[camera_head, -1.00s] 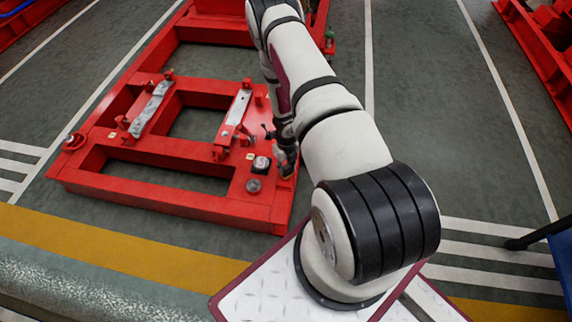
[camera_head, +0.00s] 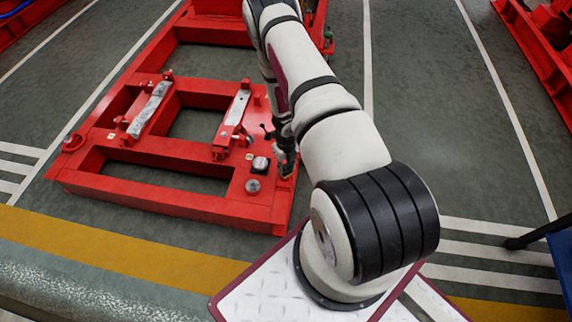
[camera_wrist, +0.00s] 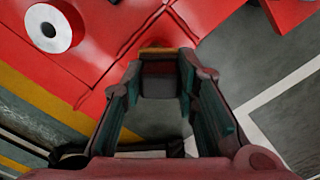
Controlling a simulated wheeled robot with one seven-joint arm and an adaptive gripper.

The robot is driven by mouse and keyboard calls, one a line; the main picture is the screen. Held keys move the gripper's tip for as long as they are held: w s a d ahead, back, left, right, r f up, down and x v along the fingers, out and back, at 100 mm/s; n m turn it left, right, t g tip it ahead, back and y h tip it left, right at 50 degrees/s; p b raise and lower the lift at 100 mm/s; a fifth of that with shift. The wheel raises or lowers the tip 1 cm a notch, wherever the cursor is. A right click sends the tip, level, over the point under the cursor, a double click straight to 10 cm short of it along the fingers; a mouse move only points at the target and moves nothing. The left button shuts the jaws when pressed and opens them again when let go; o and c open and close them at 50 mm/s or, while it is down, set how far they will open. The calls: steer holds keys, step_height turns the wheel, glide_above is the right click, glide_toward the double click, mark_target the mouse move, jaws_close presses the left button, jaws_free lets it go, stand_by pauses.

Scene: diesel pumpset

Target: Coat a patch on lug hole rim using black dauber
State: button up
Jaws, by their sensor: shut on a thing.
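My gripper (camera_head: 284,160) is low over the near right corner of the red frame (camera_head: 160,200). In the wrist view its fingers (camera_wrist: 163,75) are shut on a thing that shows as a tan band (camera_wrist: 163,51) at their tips. I take it for the dauber; its black part is not clear. Its tip is close to the red surface; I cannot tell if it touches. A lug hole rim is not clearly visible near the tip. A red ring-shaped lug (camera_head: 73,142) stands at the frame's left corner, away from my gripper.
A pale disc with a dark centre (camera_wrist: 52,27) sits on the red surface in the wrist view. Two raised grey-topped bars (camera_head: 150,108) cross the frame. Open floor lies right.

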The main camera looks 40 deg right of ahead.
steer(key=shift+s+a+f+b, duration=0.1)
steer(key=shift+s+a+b, duration=0.3)
steer(key=shift+b, duration=0.45)
steer(key=shift+s+a+f+b, duration=0.15)
steer(key=shift+a+b, duration=0.1)
steer(key=shift+b, duration=0.9)
steer(key=shift+s+a+b, duration=0.15)
steer(key=shift+a+b, duration=0.1)
steer(key=shift+b, duration=0.55)
steer(key=shift+r, duration=0.2)
steer(key=shift+d+p, duration=0.2)
steer(key=shift+p, duration=0.6)
steer(key=shift+w+d+p, duration=0.4)
steer(key=shift+w+p, duration=0.05)
steer(key=shift+p, duration=1.3)
